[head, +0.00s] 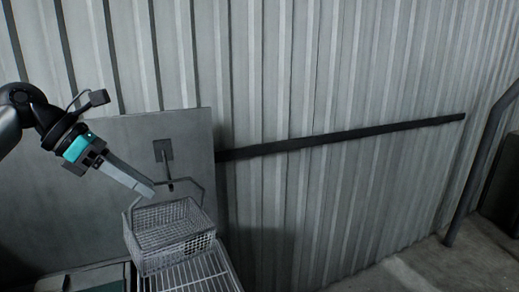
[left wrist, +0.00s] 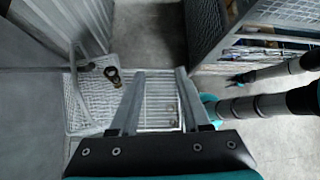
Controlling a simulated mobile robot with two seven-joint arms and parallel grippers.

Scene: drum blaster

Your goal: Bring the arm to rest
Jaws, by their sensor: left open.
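My left gripper (head: 150,190) reaches in from the left in the head view, with its long pale fingers pointing down and to the right. In the left wrist view its two fingers (left wrist: 158,72) stand apart with nothing between them. In the head view the fingertips are just above and to the left of a wire basket (head: 170,238), apart from it as far as I can tell. The basket also shows to the left of the fingers in the left wrist view (left wrist: 85,105). A dark, ringed item (left wrist: 113,76) shows near its edge.
A slatted metal rack (head: 205,272) lies under the basket. A grey panel (head: 80,150) with a hook plate (head: 163,150) stands behind it. A corrugated wall (head: 330,90) carries a dark rail (head: 340,138). A handrail (head: 480,160) rises at right. Shelving (left wrist: 250,30) shows in the left wrist view.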

